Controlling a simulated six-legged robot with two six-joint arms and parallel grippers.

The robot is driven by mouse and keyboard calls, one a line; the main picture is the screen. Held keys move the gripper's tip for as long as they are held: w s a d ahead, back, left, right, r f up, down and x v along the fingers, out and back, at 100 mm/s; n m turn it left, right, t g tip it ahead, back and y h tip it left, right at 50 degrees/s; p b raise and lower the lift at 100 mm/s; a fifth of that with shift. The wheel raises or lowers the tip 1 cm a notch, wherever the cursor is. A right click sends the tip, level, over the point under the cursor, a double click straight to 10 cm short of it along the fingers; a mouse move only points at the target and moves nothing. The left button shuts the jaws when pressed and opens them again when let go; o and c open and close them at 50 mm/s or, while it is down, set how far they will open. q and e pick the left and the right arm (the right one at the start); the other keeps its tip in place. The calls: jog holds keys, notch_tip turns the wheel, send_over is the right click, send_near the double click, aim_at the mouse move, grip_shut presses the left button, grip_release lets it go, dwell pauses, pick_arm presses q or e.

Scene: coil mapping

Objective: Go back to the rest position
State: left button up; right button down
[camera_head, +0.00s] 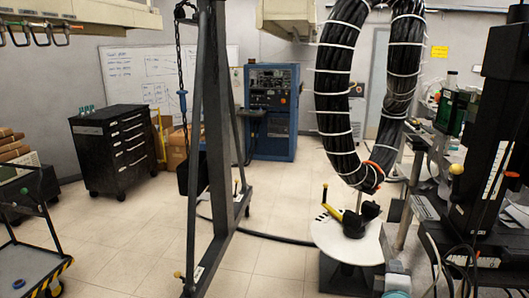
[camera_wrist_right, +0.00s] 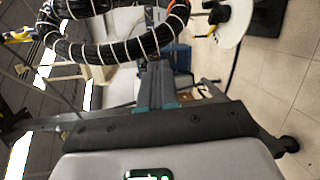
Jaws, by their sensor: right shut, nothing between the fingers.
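My right gripper (camera_wrist_right: 157,78) shows in the right wrist view, with its fingers together and nothing between them. A dark bar with bolts and a pale housing lie behind the fingers. I cannot make out this gripper clearly in the head view. My left gripper is not in view. A thick black cable loop (camera_head: 333,90) with white ties hangs from above in the head view. It also crosses the upper left of the wrist view (camera_wrist_right: 115,48). A white round table (camera_head: 335,243) stands below it and bears a yellow-and-black tool (camera_head: 352,221).
A dark hoist frame (camera_head: 196,150) with a chain stands left of centre. A black drawer cabinet (camera_head: 113,150) and a blue machine cabinet (camera_head: 284,135) stand behind. A cart (camera_head: 55,240) stands at the left; cluttered equipment fills the right. Tiled floor (camera_head: 270,262) between is clear, except for a cable.

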jog(key=s+a+f+m+g+y, duration=0.1)
jog(key=s+a+f+g+y, duration=0.25)
jog(key=f, duration=0.65)
jog(key=s+a+f+m+g+y, duration=0.15)
jog(key=s+a+f, duration=0.35)
jog(key=f, duration=0.6)
jog(key=s+a+f+m+g+y, duration=0.1)
jog(key=s+a+f+g+y, duration=0.25)
jog(key=f, duration=0.65)
jog(key=s+a+f+m+g+y, duration=0.1)
jog(key=s+a+f+m+g, duration=0.1)
jog(key=s+m, duration=0.4)
jog(key=s+a+f+m+g+y, duration=0.1)
jog(key=s+a+f+m+g, duration=0.2)
jog(key=s+a+m, duration=0.3)
jog(key=s+m+g, duration=0.1)
jog(key=s, duration=0.4)
jog(key=shift+y, duration=0.35)
